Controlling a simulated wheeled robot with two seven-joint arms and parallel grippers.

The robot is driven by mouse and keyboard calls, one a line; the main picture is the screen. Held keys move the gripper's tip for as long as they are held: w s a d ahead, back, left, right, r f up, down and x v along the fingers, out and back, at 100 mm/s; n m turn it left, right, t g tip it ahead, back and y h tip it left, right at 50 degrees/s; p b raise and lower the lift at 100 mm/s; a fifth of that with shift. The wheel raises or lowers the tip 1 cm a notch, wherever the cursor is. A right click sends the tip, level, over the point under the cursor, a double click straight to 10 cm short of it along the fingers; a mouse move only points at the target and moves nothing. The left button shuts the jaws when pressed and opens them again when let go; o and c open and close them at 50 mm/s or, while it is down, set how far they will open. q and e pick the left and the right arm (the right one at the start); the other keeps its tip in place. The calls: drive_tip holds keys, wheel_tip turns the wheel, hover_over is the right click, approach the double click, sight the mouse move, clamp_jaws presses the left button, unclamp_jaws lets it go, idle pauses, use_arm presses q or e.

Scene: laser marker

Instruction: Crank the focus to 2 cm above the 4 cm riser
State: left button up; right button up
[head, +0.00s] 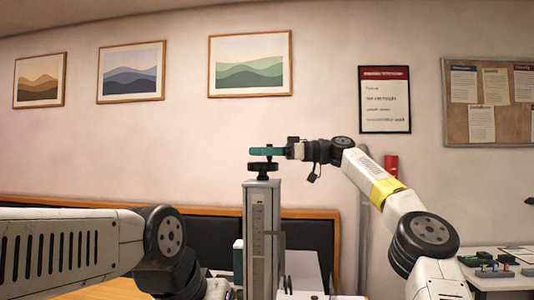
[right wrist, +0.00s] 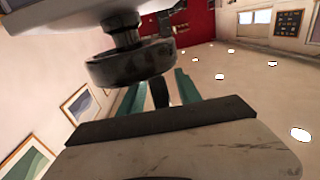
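The laser marker's grey column (head: 262,205) stands upright in the middle of the head view. A ruler scale runs down its front, with a small red mark (head: 269,232) beside it; the numbers are too small to read. A black crank wheel (head: 263,169) tops the column and also shows in the right wrist view (right wrist: 130,65). My right gripper (head: 264,151) is at the crank top. In the right wrist view, its teal fingers are apart on either side of the dark crank handle (right wrist: 160,92), with gaps visible. My left gripper is out of view. I cannot make out the riser.
A dark panel with a wooden rim (head: 310,213) stands behind the column. A white worktop (head: 303,267) is partly visible below. A side table (head: 505,280) with small coloured items is at the right. Framed pictures and a notice board (head: 487,101) hang on the wall.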

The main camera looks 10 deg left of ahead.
drive_tip(key=d, duration=0.7)
drive_tip(key=shift+w+d, duration=0.4)
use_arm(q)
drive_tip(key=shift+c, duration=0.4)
